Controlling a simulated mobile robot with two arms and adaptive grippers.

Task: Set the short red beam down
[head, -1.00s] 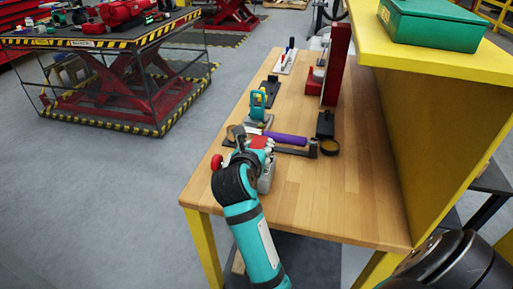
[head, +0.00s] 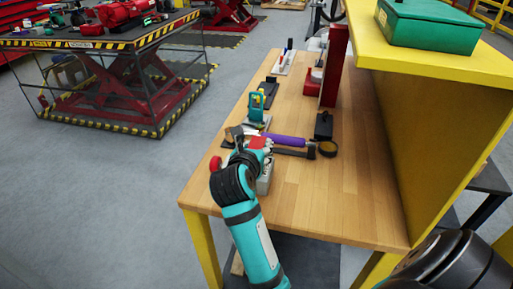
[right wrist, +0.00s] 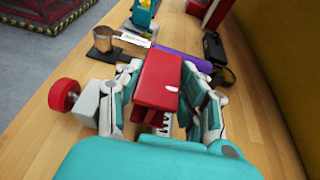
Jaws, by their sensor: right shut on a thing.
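The short red beam (right wrist: 158,82) is a red, channel-like piece between the fingers of my right gripper (right wrist: 160,72) in the right wrist view. The fingers are shut on its two sides. In the head view my right gripper (head: 254,148) is over the near left part of the wooden table, with a bit of the beam (head: 259,142) showing. My arm hides much of what lies below. I cannot tell whether the beam touches anything underneath. My left gripper is not in view.
A red round knob (head: 215,163) and a grey block (head: 265,178) are close beside my gripper. A purple-handled tool (head: 286,140) and a black ring (head: 327,149) lie just beyond. The near right table top (head: 335,205) is clear. A yellow shelf (head: 440,55) overhangs the right.

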